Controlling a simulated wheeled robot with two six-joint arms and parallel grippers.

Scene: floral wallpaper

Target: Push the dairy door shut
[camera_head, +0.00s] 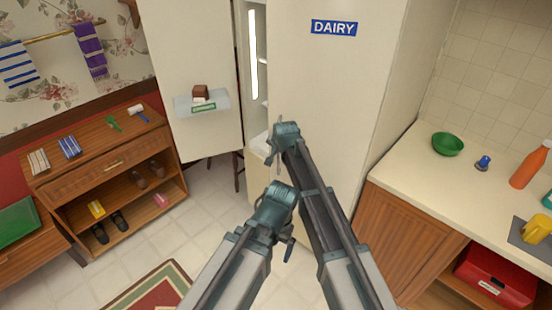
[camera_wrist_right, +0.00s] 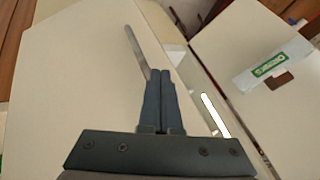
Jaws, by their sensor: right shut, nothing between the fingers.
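The dairy door (camera_head: 340,85) is the cream panel with a blue DAIRY sign (camera_head: 334,27). It stands ajar, with the lit fridge interior (camera_head: 254,55) showing past its left edge. In the right wrist view the door (camera_wrist_right: 75,75) fills the left side, with its grey bar handle (camera_wrist_right: 135,48) beyond the fingers. My right gripper (camera_head: 279,150) is shut and empty at the door's left edge near the handle; its fingertips also show in the wrist view (camera_wrist_right: 160,72). Whether they touch the door is unclear. My left gripper (camera_head: 278,205) is lower, in front of the door; its fingers are unclear.
Another fridge door (camera_head: 190,50) stands wide open at left, with a shelf bin (camera_head: 203,104) bearing a green label. A wooden cabinet (camera_head: 105,150) with several items is farther left. A counter (camera_head: 420,190) with a green bowl (camera_head: 447,144) is at right.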

